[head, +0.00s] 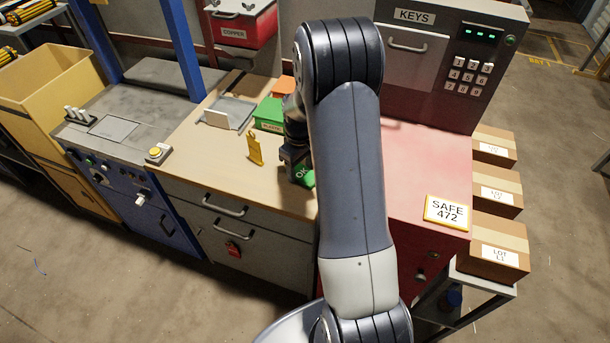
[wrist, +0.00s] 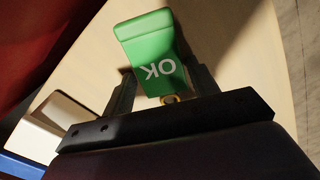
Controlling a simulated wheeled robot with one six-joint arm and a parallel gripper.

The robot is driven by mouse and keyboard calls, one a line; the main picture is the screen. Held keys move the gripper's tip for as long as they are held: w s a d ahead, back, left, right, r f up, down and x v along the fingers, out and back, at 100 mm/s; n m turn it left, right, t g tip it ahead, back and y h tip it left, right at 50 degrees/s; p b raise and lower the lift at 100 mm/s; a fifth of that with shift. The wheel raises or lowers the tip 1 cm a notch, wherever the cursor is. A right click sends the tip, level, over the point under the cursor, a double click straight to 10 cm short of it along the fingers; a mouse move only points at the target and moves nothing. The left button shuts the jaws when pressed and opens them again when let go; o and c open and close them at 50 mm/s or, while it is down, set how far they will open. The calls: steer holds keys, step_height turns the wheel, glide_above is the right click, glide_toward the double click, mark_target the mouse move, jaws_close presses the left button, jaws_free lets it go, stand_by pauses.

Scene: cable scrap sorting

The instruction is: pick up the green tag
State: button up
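The green tag (head: 303,175) shows partly behind my arm near the right end of the wooden worktop in the head view. In the wrist view the green tag (wrist: 153,50) carries white letters "OK", upside down, and a brass ring at its near end. My gripper (wrist: 165,82) has one finger on each side of the tag, spread apart, with a narrow gap at the right finger. In the head view my gripper (head: 294,160) is low over the worktop, its fingers mostly hidden by my arm.
A green bin (head: 268,115), an orange bin (head: 284,86) and a grey tray (head: 238,111) are behind. A red cabinet with a "SAFE 472" sign (head: 447,212) is at right.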

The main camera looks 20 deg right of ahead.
mark_target(300, 172)
steer(key=c, duration=0.6)
steer(key=shift+o, duration=0.2)
steer(key=shift+r, duration=0.1)
step_height(300, 172, up, 10)
